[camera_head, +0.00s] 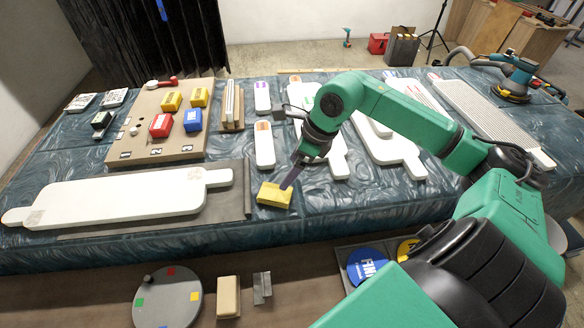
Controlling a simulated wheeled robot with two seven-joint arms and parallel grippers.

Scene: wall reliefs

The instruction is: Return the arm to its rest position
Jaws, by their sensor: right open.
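My right arm (390,108) is green and reaches in from the lower right across the table. Its gripper (287,184) points down and to the left, with dark fingers over or beside the right end of a yellow block (272,196). The gripper is open. I cannot tell whether the fingertips touch the block. The block lies near the table's front edge, right of a large white panel (120,198). My left gripper is not in view.
The table (330,215) has a dark, shiny cover. A brown board (155,155) holds red, yellow and blue blocks at the left. White panels (390,150) lie under and behind my arm. A sander (516,80) stands at the right. A round grey plate (168,304) is in front.

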